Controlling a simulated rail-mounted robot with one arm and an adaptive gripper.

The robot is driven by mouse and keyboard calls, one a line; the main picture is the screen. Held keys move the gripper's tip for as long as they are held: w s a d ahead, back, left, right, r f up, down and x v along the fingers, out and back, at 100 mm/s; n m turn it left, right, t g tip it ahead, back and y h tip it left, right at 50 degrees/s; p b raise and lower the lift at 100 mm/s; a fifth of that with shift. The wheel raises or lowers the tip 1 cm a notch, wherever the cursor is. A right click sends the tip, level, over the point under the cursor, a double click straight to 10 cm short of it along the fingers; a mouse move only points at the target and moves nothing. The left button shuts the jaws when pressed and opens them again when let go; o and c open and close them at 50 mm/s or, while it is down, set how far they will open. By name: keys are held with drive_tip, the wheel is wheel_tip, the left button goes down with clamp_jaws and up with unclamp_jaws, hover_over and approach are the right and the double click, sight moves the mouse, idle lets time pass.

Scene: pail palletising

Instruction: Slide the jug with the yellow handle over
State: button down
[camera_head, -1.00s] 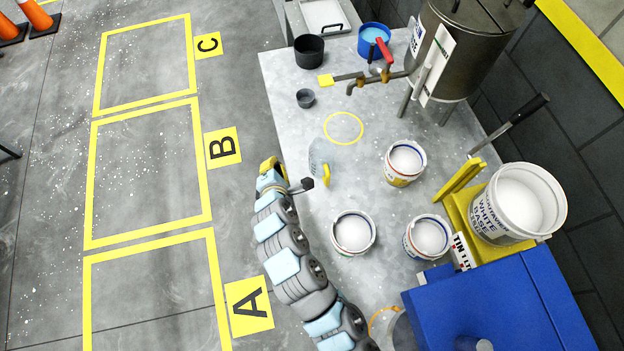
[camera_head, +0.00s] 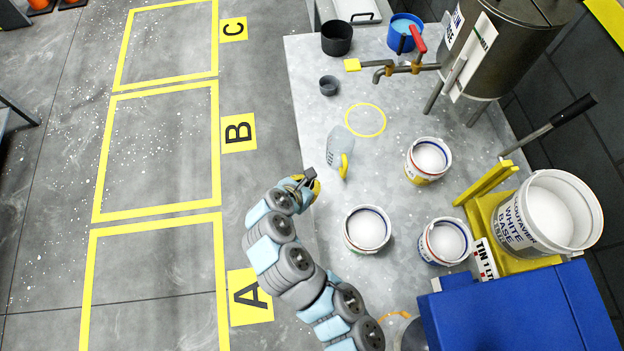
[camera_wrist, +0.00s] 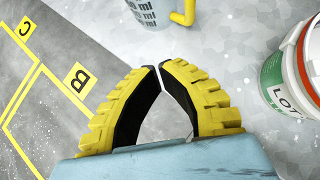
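The clear jug (camera_head: 337,144) with the yellow handle (camera_head: 345,168) stands on the grey worktop near its left edge, just below and left of a yellow ring (camera_head: 384,121) marked on the top. In the wrist view the jug (camera_wrist: 146,14) shows only in part at the top, with its handle (camera_wrist: 187,14) on its right. My gripper (camera_head: 306,186) is at the worktop's left edge, below and left of the jug and apart from it. In the wrist view my gripper's (camera_wrist: 157,68) yellow fingers are brought together at the tips, with nothing held between them.
Paint tins (camera_head: 367,230), (camera_head: 446,241) and (camera_head: 428,160) stand right of the jug. A small grey cup (camera_head: 329,86), a black pot (camera_head: 337,39) and a brass tap (camera_head: 384,70) are behind. A white pail (camera_head: 550,218) sits on a yellow stand. Worktop around the ring is clear.

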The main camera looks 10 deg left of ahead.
sight(332, 164)
drive_tip(key=x, duration=0.8)
drive_tip(key=shift+w+d, duration=0.25)
drive_tip(key=shift+w, duration=0.25)
drive_tip(key=shift+w+d, duration=0.2)
drive_tip(key=shift+w, duration=0.3)
drive_tip(key=shift+w+d, duration=0.4)
drive_tip(key=shift+w, duration=0.45)
